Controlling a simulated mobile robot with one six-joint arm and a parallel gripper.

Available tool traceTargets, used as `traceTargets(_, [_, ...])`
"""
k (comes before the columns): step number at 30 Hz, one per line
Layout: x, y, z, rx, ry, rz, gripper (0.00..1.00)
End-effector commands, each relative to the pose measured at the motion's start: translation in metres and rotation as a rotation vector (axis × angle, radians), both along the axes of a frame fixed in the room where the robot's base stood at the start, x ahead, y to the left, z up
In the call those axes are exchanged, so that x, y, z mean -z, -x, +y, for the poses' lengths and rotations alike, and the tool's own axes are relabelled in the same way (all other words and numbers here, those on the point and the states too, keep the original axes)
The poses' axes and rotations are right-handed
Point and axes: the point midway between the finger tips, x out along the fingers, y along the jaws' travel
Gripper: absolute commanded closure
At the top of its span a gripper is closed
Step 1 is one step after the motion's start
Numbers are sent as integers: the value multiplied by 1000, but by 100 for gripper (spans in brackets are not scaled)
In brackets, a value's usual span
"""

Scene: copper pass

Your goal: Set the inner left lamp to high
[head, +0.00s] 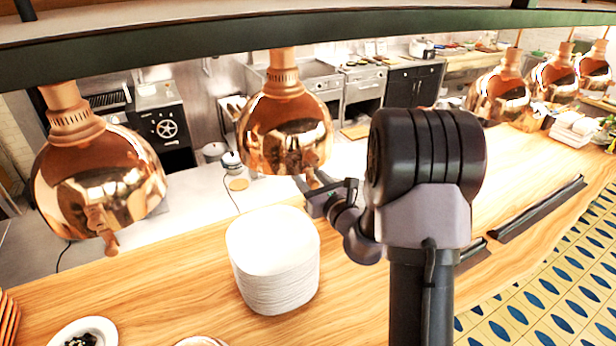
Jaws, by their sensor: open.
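Several copper dome lamps hang in a row above the wooden counter. The second from the left, which I take as the inner left lamp (284,122), hangs at centre-left. A small copper knob (312,176) shows low on its near side. My gripper (314,189) is open just below and beside this knob; contact cannot be told, and the fingers are small and partly merged with the lamp's lower edge. The far-left lamp (92,172) has a similar knob (101,228) hanging low on its front. Whether the lamps are on, and at what setting, is unclear.
A tall stack of white plates (275,262) stands on the counter below my gripper. More copper lamps (500,97) hang at the right.

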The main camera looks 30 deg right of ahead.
Motion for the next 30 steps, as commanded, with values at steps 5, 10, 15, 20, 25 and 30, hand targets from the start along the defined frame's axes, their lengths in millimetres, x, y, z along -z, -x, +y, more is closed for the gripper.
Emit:
traceTargets(5, [0,0,0,1,0,1,56])
traceTargets(10, [1,6,-1,1,0,1,56])
traceTargets(15, [3,38,-3,4,-1,2,56])
traceTargets(20, [4,82,-5,5,0,1,56])
traceTargets(25, [10,125,-6,1,6,-9,56])
traceTargets(30, [14,149,-6,3,8,-5,56])
